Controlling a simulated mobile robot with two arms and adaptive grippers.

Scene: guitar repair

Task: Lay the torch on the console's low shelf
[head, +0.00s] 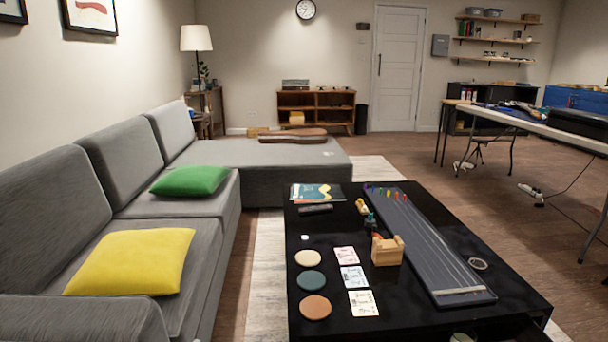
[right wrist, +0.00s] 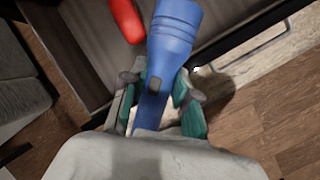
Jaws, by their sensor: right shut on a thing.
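A blue torch (right wrist: 173,35) is held in my right gripper (right wrist: 164,92), which is shut around its narrower body with teal pads on both sides. The torch's wide head points toward the top of the right wrist view. The torch is not visible in the head view. A low wooden console (head: 316,111) with open shelves stands against the far wall in the head view, with a few small things on it. Beneath the torch in the right wrist view is a dark brown surface (right wrist: 80,50); I cannot tell whether it touches. My left gripper is not in view.
A red object (right wrist: 126,20) lies beside the torch head. A black coffee table (head: 420,315) with coasters, cards and a long stringed board fills the foreground. A grey sofa (head: 60,190) runs along the left. Open wooden floor (head: 400,160) lies behind the table.

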